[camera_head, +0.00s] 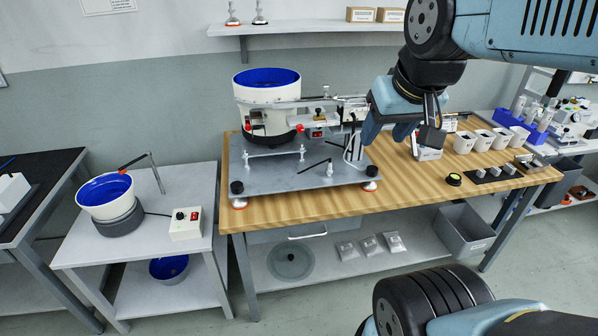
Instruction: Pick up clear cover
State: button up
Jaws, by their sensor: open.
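A round, see-through greenish-grey disc with a small knob at its middle, which looks like the clear cover (291,259), lies on the lower shelf under the wooden-topped table. The front table leg stands to its left, and nothing hides it. My gripper (428,128) is open and points down above the right part of the wooden table top, well above and to the right of the cover. My wrist partly hides the gripper, and no object shows between its jaws.
The wooden table (412,193) carries a blue-lined bowl feeder (267,92) on a metal plate and several white cups at right. Small bags (370,245) and a grey bin (464,232) share the lower shelf. A side table (145,238) stands left. The shelf's front is open.

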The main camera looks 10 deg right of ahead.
aim_at(290, 263)
jog(key=z, duration=1.6)
jog(key=i, duration=0.65)
jog(key=u, duration=1.65)
